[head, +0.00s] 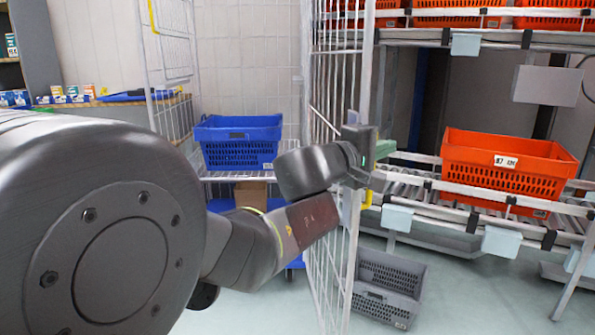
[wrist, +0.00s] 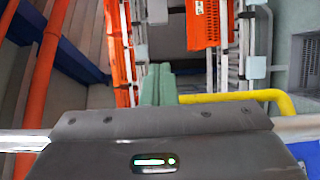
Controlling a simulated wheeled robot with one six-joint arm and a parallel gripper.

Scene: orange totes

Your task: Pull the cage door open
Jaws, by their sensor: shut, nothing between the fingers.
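The cage door (head: 318,235) is a white wire-mesh panel seen almost edge-on in the middle of the head view, standing upright. My gripper (head: 384,149) is at the door's right edge post, its green fingers pointing right, past the post. The fingers also show in the wrist view (wrist: 158,84), pressed together with nothing between them. A yellow bar (wrist: 262,95) runs right from beside the fingers and bends downward. A yellow piece (head: 367,198) also shows low on the door's edge in the head view. Whether the fingers touch the bar or door is unclear.
A blue crate (head: 238,128) sits on the cage shelf behind my arm. An orange tote (head: 508,163) stands on the roller rack at right. A grey crate (head: 388,289) lies on the floor beyond the door. Another mesh panel (head: 168,60) stands at left.

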